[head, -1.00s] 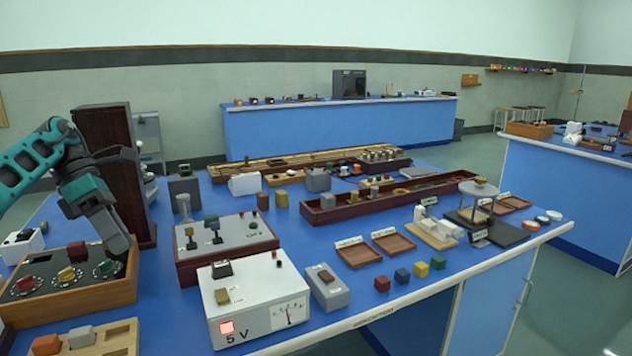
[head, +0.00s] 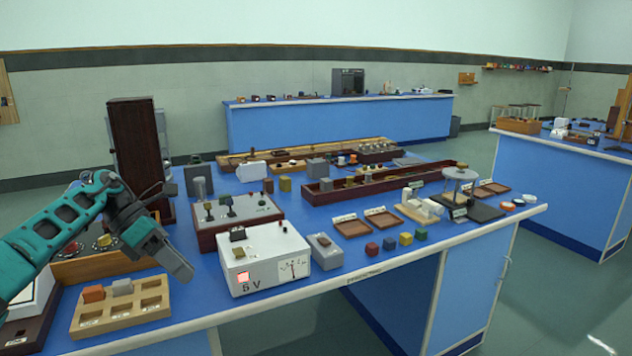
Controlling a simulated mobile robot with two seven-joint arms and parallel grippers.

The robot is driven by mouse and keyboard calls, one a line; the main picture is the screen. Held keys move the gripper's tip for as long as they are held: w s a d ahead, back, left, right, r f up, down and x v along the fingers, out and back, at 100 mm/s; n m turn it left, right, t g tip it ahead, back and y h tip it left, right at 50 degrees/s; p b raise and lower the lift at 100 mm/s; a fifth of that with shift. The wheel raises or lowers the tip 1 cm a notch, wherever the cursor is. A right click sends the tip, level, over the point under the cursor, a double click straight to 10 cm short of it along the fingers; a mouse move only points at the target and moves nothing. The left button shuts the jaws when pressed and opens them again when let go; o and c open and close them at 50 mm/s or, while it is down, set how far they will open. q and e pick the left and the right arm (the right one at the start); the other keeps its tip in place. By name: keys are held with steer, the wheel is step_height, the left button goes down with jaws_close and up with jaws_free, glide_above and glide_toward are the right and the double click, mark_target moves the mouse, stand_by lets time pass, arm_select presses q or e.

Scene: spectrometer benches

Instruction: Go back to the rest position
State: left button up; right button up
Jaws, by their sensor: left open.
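My left arm comes in from the left in the head view. Its left gripper (head: 176,262) hangs above the blue bench, just left of the white 5 V meter box and above the right end of the wooden slotted tray. It is open, and I see nothing between its fingers. My right gripper is not in view.
The blue bench (head: 330,212) is crowded. Near the gripper are the white 5 V box (head: 262,262), the wooden slotted tray (head: 72,325) and a knobbed wooden box behind my arm. A tall dark cabinet (head: 140,150) stands behind. Floor (head: 560,300) is clear at right.

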arm_select(q)
steer(key=s+d+f+n+t+h, duration=0.2)
steer(key=d+f+n+t+h, duration=0.1)
steer(key=d+n, duration=0.3)
steer(key=s+d+f+n+t+h+p, duration=0.1)
steer(key=s+d+f+n+t+h, duration=0.15)
steer(key=d, duration=0.45)
steer(key=s+d+f+n+t+h, duration=0.1)
steer(key=d+f+n+t+h, duration=0.3)
steer(key=d, duration=0.3)
steer(key=s+a+f+n+t+y, duration=0.1)
steer(key=s+a+f+n+y, duration=0.3)
steer(key=s+n, duration=0.3)
steer(key=s+a+f+n+t+y+p, duration=0.1)
steer(key=s+a+f+n+y, duration=0.3)
steer(key=n, duration=1)
steer(key=s+a+f+n+t+y+p, duration=0.1)
steer(key=s+a+f+n+y, duration=0.4)
steer(key=s+n+y, duration=0.3)
steer(key=s+f+n, duration=0.1)
steer(key=s+n, duration=0.2)
steer(key=shift+f, duration=0.15)
steer(key=shift+s+n, duration=0.1)
steer(key=shift+n, duration=0.15)
steer(key=shift+a, duration=0.1)
